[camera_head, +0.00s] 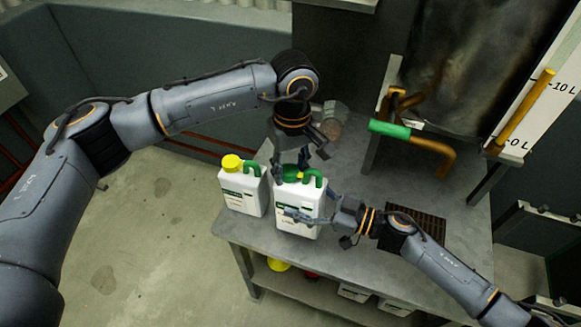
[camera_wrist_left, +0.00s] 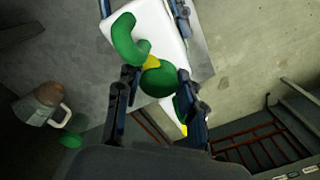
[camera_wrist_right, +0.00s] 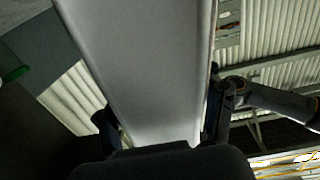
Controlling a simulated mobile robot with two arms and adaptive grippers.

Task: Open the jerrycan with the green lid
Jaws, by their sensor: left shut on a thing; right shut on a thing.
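The white jerrycan (camera_head: 297,206) with a green handle (camera_head: 314,178) and green lid (camera_head: 290,173) stands upright on the metal table. My left gripper (camera_head: 291,163) reaches down from above and is shut on the green lid. In the left wrist view the lid (camera_wrist_left: 158,78) sits between its fingers, beside the handle (camera_wrist_left: 124,40). A small yellow patch shows between lid and handle; I cannot tell whether the lid is seated or loose. My right gripper (camera_head: 314,209) is shut on the jerrycan's body from the right. Its white wall (camera_wrist_right: 140,65) fills the right wrist view.
A second white jerrycan (camera_head: 243,193) with a yellow lid (camera_head: 232,162) stands close on the left. The grey table (camera_head: 345,255) has a dark grate (camera_head: 418,222) at right. A tank with a green-handled pipe (camera_head: 390,129) stands behind. A brownish jug (camera_head: 334,118) is beyond my left gripper.

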